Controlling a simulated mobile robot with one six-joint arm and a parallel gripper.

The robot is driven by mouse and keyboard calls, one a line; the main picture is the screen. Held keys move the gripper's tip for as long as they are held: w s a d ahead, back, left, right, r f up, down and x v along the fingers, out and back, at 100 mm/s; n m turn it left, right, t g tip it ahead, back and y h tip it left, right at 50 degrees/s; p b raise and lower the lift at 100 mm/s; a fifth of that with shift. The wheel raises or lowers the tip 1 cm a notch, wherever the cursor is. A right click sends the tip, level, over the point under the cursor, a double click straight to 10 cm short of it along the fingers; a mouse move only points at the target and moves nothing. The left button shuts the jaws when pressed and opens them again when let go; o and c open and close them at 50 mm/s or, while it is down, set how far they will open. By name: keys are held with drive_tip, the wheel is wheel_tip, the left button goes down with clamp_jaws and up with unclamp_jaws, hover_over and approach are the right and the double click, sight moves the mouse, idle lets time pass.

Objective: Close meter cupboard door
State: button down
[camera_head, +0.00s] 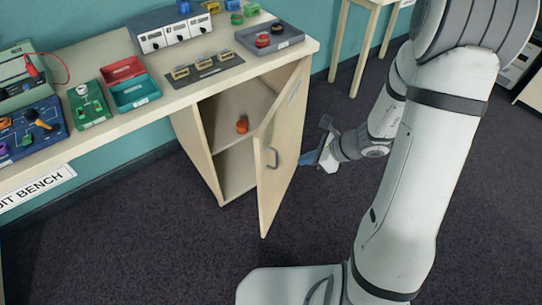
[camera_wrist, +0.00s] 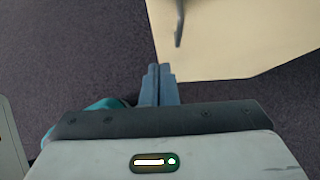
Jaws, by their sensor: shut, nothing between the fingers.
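The meter cupboard door (camera_head: 283,143) is a pale wood panel standing open, swung outward from the cupboard (camera_head: 207,165) under the bench. A grey bar handle (camera_head: 272,158) is on its outer face; it also shows in the wrist view (camera_wrist: 180,22). In the wrist view the door panel (camera_wrist: 235,45) fills the upper right. My gripper (camera_head: 308,160) is to the right of the door, close to its outer face. Its fingers (camera_wrist: 159,72) are shut and empty, with the tips beside the panel's lower left corner in the wrist view. I cannot tell whether they touch the door.
An orange-red object (camera_head: 242,125) sits on the shelf inside the cupboard. The bench top (camera_head: 215,95) carries a grey tray (camera_head: 270,38), meters, and red and teal bins. A wooden stool or table (camera_head: 345,45) stands behind at right. Dark carpet (camera_head: 150,240) in front is clear.

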drive_tip(key=b, duration=0.2)
approach(263, 164)
wheel_tip(263, 164, down, 4)
drive_tip(key=a, duration=0.2)
drive_tip(key=w+a+p, duration=0.1)
drive_tip(key=shift+a+r, duration=0.1)
drive_tip(key=shift+a, duration=0.3)
drive_tip(key=shift+w, duration=0.15)
